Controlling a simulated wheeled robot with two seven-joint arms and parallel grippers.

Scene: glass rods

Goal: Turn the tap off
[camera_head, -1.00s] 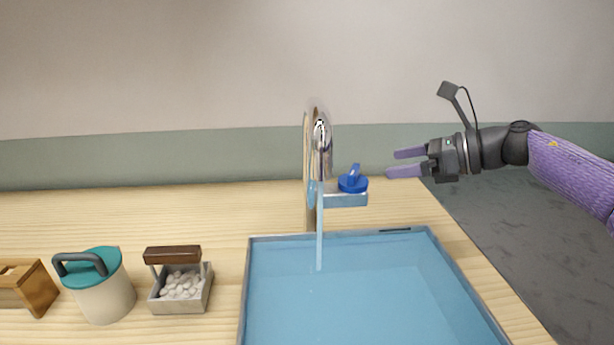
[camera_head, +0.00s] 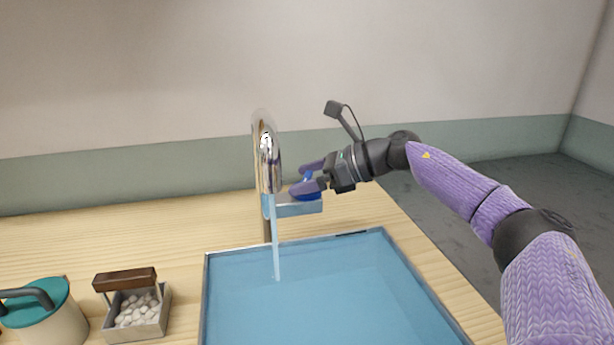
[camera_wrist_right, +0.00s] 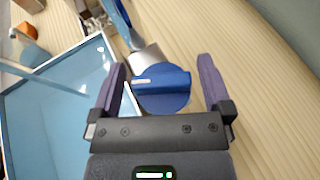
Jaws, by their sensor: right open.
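The tap (camera_head: 267,160) is a tall silver spout at the back of the sink, and a stream of water (camera_head: 276,245) runs from it. Its blue round knob (camera_wrist_right: 162,92) with a raised ridge lies between the open fingers of my right gripper (camera_wrist_right: 160,85) in the right wrist view. A gap shows on each side of the knob. In the head view my right gripper (camera_head: 312,176) reaches in from the right at the knob (camera_head: 303,190), hiding part of it. My left gripper is not in view.
The blue sink basin (camera_head: 207,290) fills the front middle, with water in it. A wooden-handled box of white pebbles (camera_head: 138,315) and a teal-lidded pot (camera_head: 50,325) stand to its left. Bare counter (camera_head: 120,240) lies behind.

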